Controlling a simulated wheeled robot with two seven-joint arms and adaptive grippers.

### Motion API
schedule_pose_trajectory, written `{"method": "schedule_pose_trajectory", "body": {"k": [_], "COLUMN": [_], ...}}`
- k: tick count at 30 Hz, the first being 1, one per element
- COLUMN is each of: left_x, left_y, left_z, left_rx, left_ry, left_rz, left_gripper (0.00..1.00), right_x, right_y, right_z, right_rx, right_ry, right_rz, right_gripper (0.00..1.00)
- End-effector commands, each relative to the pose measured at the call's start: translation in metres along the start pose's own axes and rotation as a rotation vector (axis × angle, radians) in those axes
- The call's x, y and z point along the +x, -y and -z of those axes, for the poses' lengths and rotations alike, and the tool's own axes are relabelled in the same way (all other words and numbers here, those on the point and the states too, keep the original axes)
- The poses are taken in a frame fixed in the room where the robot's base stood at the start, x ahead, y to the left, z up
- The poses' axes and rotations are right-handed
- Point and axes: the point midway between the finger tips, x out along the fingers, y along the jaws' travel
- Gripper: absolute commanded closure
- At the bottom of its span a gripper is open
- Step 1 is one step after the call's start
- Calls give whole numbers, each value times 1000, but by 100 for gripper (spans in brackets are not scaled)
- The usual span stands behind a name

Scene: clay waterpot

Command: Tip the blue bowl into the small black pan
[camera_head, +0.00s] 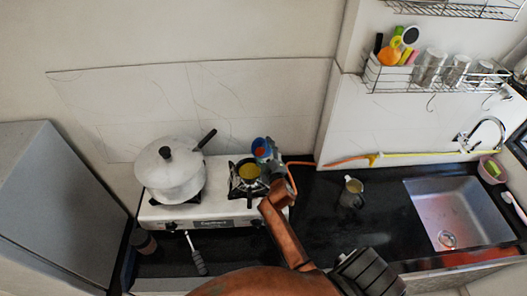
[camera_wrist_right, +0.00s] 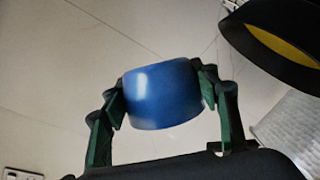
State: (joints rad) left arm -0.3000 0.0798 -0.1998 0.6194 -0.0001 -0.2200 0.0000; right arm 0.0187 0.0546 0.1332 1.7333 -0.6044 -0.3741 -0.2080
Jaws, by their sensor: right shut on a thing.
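The blue bowl (camera_head: 263,145) is above the back right of the stove, beside the small black pan (camera_head: 249,173). Its opening faces left and towards the head camera, so it looks tilted. Something red-orange shows inside it. My right gripper (camera_head: 270,157) is shut on the bowl; in the right wrist view its green fingers clasp the blue bowl (camera_wrist_right: 163,94) from both sides. The pan sits on the right burner with yellow inside; it also shows at upper right in the right wrist view (camera_wrist_right: 262,40). My left gripper is out of view.
A large lidded pot (camera_head: 170,178) stands on the left of the white stove (camera_head: 215,213). A metal mug (camera_head: 352,192) stands on the black counter, left of the sink (camera_head: 450,207). An orange hose (camera_head: 335,162) runs along the wall. A wire rack (camera_head: 440,78) hangs above.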

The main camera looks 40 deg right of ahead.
Motion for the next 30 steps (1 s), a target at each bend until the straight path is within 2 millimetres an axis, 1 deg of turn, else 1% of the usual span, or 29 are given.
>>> {"method": "schedule_pose_trajectory", "body": {"k": [2, 5, 11, 24, 30], "left_x": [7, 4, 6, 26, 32], "left_y": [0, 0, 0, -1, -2], "left_z": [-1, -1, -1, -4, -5], "left_rx": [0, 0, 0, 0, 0], "left_ry": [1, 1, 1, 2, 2], "left_rz": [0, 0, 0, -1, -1], "left_gripper": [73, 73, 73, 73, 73], "right_x": [1, 0, 0, -1, -1], "right_y": [2, 0, 0, 3, 3], "right_z": [-2, 0, 0, -1, -1], "right_rx": [-19, -15, -25, -128, -164], "right_ry": [-4, -3, -5, -17, -21], "right_rz": [-7, -6, -10, -49, -62], "right_gripper": [72, 72, 72, 72, 72]}}
